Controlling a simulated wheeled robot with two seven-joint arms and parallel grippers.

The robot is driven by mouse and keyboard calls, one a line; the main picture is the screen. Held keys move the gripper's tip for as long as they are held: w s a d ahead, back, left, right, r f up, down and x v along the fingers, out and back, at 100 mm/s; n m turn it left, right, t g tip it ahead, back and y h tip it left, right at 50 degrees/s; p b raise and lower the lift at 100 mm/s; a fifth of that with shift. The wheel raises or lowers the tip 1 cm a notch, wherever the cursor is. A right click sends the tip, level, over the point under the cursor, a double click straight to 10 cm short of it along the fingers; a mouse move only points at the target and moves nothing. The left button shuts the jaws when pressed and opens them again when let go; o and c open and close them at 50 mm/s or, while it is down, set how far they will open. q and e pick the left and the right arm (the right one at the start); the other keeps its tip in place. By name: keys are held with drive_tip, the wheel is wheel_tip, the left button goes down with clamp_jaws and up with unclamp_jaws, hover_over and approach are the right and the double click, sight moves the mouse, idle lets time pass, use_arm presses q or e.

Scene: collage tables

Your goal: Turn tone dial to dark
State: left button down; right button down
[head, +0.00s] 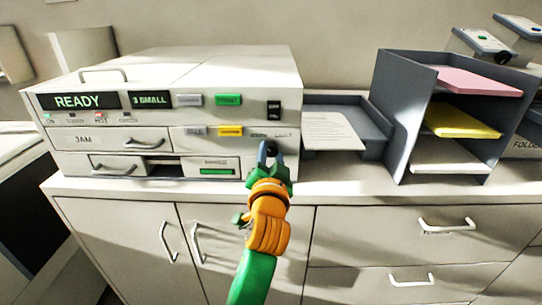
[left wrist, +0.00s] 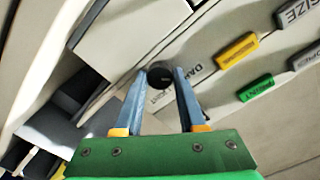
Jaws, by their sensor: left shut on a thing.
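The tone dial is a small round black knob (head: 272,148) on the lower right front of the white copier (head: 215,70). In the left wrist view the dial (left wrist: 160,76) sits between the blue fingertips, with a label that seems to read DARK beside it. My left gripper (head: 268,154), on a green and orange arm, is shut on the dial. The fingers partly cover it in the head view, and I cannot tell which way it points. My right gripper is in neither view.
A yellow button (head: 230,131) and green buttons (head: 228,100) are on the same front. A grey output tray (head: 366,128) with a white sheet (head: 333,131) is to the right, then a paper sorter (head: 408,135) with pink, yellow and white stacks. White cabinets (head: 365,235) stand below.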

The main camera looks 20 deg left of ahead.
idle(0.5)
use_arm(q)
drive_tip(key=shift+c, duration=2.4)
unclamp_jaws()
